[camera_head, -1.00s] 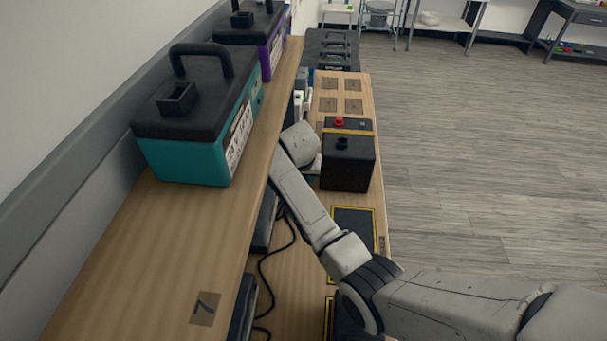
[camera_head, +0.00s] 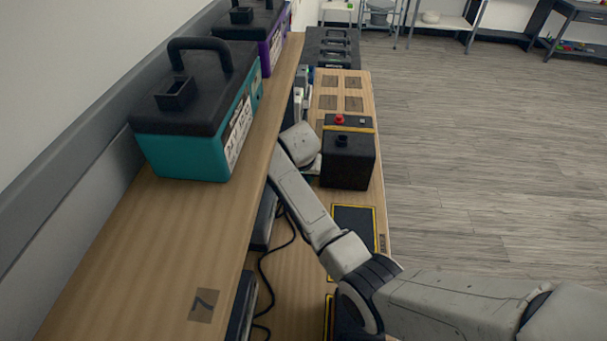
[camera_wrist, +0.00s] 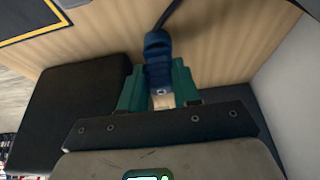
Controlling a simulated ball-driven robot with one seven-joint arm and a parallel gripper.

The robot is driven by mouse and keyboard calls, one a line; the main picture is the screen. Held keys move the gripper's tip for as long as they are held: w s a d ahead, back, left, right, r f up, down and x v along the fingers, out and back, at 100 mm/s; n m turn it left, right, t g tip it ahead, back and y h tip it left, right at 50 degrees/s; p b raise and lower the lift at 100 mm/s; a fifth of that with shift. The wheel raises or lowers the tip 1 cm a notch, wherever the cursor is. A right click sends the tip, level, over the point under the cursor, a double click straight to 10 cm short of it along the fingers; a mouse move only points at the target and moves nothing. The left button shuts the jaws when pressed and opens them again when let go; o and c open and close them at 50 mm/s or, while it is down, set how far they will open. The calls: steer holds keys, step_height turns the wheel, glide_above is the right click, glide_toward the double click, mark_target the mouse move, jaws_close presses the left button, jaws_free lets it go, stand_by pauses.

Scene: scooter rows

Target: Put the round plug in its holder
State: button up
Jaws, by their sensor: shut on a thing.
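In the wrist view my gripper (camera_wrist: 158,85) has green fingers shut on a dark blue plug (camera_wrist: 157,52). A dark cable runs from the plug's far end towards the top of the picture. A wooden surface lies behind the plug. In the head view my arm reaches under the upper shelf, and the gripper and plug are hidden there. A black box (camera_head: 347,165) beside my wrist has a small raised square fitting (camera_head: 342,141) on top. I cannot tell whether this is the plug's holder.
A teal case (camera_head: 190,150) stands on the upper shelf (camera_head: 150,250), with a purple one (camera_head: 273,48) behind it. A red button (camera_head: 339,118) is behind the black box. A yellow-edged dark pad (camera_head: 354,226) lies in front of it. A loose cable (camera_head: 266,270) hangs below the shelf.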

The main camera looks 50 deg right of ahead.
steer(key=shift+f, duration=0.4)
steer(key=o, duration=1.1)
steer(key=v, duration=0.7)
steer(key=shift+a+r+b, duration=0.15)
steer(key=shift+r+b, duration=0.05)
steer(key=shift+b, duration=0.2)
steer(key=shift+s+f, duration=0.1)
